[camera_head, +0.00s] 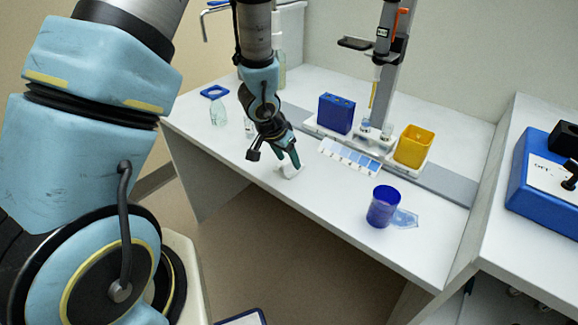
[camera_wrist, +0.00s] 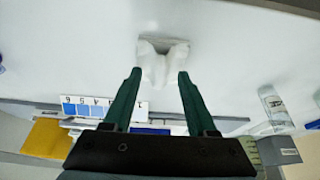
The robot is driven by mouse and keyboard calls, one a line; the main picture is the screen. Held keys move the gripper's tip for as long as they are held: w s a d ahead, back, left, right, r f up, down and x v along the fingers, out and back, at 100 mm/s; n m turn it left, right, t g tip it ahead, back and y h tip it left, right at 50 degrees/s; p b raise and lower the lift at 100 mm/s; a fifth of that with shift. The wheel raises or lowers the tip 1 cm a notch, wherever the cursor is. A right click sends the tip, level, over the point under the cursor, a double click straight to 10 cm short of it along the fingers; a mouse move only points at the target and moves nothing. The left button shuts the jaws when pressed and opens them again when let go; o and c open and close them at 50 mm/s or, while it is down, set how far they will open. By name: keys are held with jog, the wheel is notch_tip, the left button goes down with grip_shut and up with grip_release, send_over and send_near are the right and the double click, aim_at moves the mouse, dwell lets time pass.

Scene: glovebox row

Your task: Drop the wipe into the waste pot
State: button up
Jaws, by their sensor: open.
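The white crumpled wipe (camera_head: 286,172) lies on the bench near its front edge. It also shows in the wrist view (camera_wrist: 163,62), beyond and between the fingertips. My gripper (camera_head: 291,160) is open just above the wipe; in the wrist view its two green fingers (camera_wrist: 159,75) stand apart with nothing clearly held. Whether the fingers touch the wipe I cannot tell. A dark blue round pot (camera_head: 383,207) stands upright on the bench to the right, probably the waste pot. Its inside is mostly hidden.
Bare bench (camera_head: 325,200) lies between wipe and pot.

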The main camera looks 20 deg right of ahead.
grip_shut()
dwell(0.5)
